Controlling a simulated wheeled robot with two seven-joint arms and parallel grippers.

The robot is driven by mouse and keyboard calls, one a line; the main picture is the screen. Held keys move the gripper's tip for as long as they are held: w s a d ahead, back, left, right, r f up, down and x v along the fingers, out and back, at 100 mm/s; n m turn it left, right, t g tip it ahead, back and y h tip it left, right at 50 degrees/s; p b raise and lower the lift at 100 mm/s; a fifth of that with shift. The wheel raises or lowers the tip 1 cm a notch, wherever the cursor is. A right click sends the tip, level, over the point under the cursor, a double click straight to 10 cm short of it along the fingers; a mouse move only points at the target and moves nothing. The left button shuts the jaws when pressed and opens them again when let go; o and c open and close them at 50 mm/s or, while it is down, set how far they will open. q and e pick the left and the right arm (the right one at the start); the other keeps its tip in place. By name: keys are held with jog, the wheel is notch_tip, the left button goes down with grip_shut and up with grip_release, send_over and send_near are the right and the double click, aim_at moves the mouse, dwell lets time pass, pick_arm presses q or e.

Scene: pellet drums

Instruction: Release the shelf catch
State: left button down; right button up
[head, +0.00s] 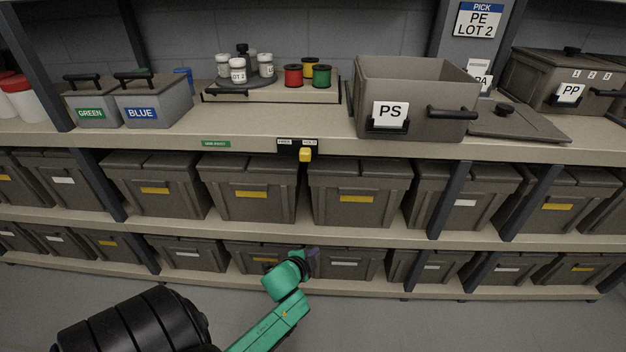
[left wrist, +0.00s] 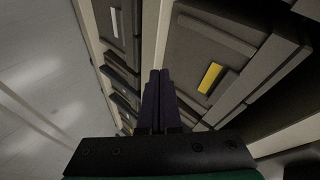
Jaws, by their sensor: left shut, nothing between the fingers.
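The shelf catch is a small yellow knob (head: 305,154) on a black plate (head: 297,146) with two white labels, on the front edge of the upper shelf. The knob sits below the right-hand label. The label nearest it seems to read HOLD and the left one FREE, in tiny print. My left gripper (head: 312,262) is low in front of the bottom row of bins, well below the knob and apart from it. In the left wrist view its dark fingers (left wrist: 161,98) are shut together with nothing between them. My right gripper is not in view.
A pull-out tray (head: 270,93) with a turntable of white jars and coloured spools stands above the catch. An open grey PS bin (head: 425,108) stands to its right. Lidded bins (head: 248,190) fill the lower shelves. The floor in front is clear.

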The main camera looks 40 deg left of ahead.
aim_at(305, 155)
pick_arm(q)
notch_tip(305, 155, up, 25)
jog(key=w+a+m+t+y+b, duration=0.2)
jog(key=m+t+b, duration=0.1)
jog(key=t, duration=0.3)
jog(key=shift+m+y, duration=0.3)
jog(key=shift+m, duration=0.4)
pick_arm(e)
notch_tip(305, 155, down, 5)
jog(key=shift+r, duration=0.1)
pick_arm(q)
jog(key=shift+r, duration=0.1)
jog(key=w+a+p, duration=0.1)
jog(key=w+a, duration=0.5)
jog(key=w, duration=0.1)
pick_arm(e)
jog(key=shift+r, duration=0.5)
pick_arm(q)
jog(key=shift+a, duration=0.1)
